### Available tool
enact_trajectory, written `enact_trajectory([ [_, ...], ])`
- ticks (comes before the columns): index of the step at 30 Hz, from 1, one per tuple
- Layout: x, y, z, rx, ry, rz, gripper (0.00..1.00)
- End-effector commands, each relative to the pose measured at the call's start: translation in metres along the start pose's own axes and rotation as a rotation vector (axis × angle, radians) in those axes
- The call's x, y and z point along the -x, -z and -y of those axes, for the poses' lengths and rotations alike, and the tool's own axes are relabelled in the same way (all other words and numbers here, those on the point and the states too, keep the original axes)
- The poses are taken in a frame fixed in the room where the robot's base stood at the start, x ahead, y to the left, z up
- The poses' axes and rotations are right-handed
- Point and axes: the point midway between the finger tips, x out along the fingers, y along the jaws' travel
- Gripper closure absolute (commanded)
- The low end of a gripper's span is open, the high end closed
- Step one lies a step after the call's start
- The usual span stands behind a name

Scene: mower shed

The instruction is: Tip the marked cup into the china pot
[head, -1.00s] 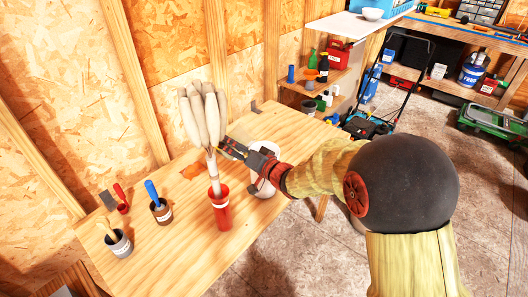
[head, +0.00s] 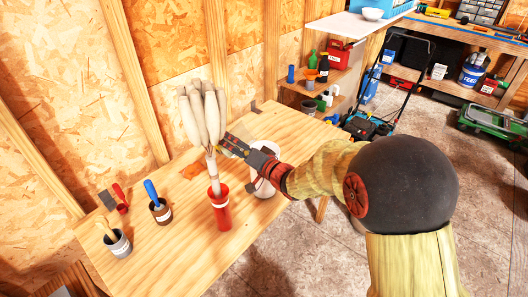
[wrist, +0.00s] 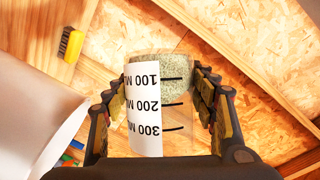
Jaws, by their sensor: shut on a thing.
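The marked cup (wrist: 180,115) is clear, with a white label strip reading 100, 200 and 300 ML and black lines. Pale green grains lie at its 100 ML end. My gripper (wrist: 162,105) is shut on it, one finger on each side. A large white surface (wrist: 35,105) at the left of the wrist view looks like the pot.
Small pots with tools (head: 118,244) (head: 161,212) stand at the table's left. An orange cloth (head: 193,170) lies flat. The table (head: 180,265) is clear in front.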

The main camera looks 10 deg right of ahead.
Motion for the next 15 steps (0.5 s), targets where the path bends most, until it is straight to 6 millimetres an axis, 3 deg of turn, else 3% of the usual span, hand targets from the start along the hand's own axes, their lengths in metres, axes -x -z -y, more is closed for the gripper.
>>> enact_trajectory([
  [15,-0.001,-0.010,-0.013,-0.062,0.027,-0.015,0.81],
])
